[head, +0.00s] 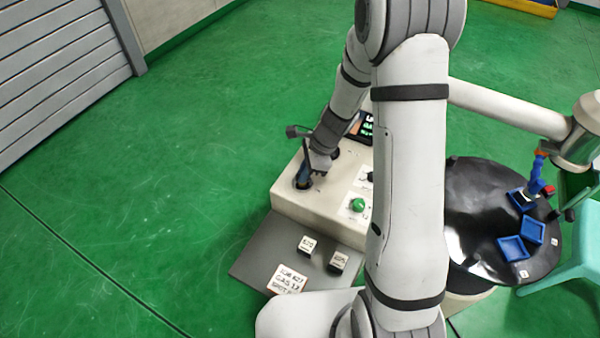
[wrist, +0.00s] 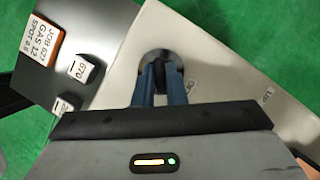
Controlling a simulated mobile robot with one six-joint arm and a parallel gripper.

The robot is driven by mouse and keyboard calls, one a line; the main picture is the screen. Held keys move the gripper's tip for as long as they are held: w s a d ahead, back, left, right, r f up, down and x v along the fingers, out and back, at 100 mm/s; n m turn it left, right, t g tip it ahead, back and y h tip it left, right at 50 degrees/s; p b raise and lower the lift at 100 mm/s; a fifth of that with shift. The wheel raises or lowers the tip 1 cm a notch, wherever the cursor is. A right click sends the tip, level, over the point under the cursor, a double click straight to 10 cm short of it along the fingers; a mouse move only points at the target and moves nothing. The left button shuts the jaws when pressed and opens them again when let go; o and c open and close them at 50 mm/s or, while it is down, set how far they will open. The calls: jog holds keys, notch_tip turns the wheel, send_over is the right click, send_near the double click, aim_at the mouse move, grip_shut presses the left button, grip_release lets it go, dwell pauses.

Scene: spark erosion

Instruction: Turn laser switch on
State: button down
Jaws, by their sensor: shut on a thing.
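The laser switch shows in the wrist view as a dark knob (wrist: 159,70) in a round grey plate on a cream control box (wrist: 215,50). My gripper (wrist: 160,78) has its two blue fingers shut on the knob, one on each side. In the head view my gripper (head: 303,181) reaches down to the left end of the box (head: 285,197). There the fingers and arm largely hide the switch. Small labels stand beside the switch in the wrist view. I cannot tell the switch's position clearly.
A green button (head: 357,204) and a display (head: 366,128) are on the box. A grey plate (head: 262,255) in front holds two small labelled blocks and a job card (head: 288,279). A black round table (head: 475,220) with blue trays stands right. Green floor is clear at left.

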jog(key=m, duration=0.2)
jog(key=m+t, duration=0.1)
jog(key=shift+w+d+r+m+t+b, duration=0.1)
jog(key=shift+w+r+m+t+b, duration=0.05)
jog(key=shift+m+t+b, duration=0.2)
jog(key=shift+m+t+h+b, duration=0.35)
jog(key=shift+m+t, duration=0.2)
jog(key=shift+m, duration=1.2)
jog(key=c, duration=1.5)
grip_release()
jog(key=shift+s, duration=0.2)
jog(key=p+v, duration=0.2)
jog(key=v, duration=0.5)
jog(key=shift+s+r+p, duration=0.1)
jog(key=shift+r+p, duration=0.15)
jog(key=shift+p, duration=0.15)
